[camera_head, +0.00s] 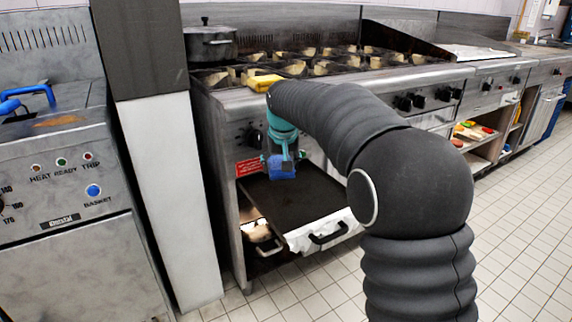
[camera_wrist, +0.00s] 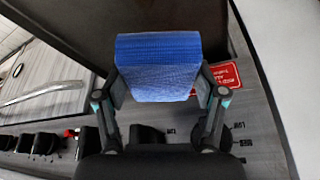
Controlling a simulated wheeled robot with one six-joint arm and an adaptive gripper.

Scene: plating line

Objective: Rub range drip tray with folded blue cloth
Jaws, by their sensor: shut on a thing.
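The folded blue cloth (camera_head: 282,167) is held in my gripper (camera_head: 283,152). In the wrist view the cloth (camera_wrist: 158,66) is a thick blue block between the two fingers of my gripper (camera_wrist: 158,92), which are shut on it. The range drip tray (camera_head: 318,205) is a dark flat tray, pulled out under the range front, with a pale front edge and a black handle. In the head view the cloth shows over the back part of the tray. I cannot tell whether it touches the tray.
The range (camera_head: 330,85) has black knobs along its front and a yellow item (camera_head: 262,82) on its edge. A lidded pot (camera_head: 210,42) stands on top. A red label (camera_head: 248,166) is beside the tray opening. A fryer (camera_head: 70,170) and white pillar (camera_head: 175,190) stand left. Tiled floor is clear at right.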

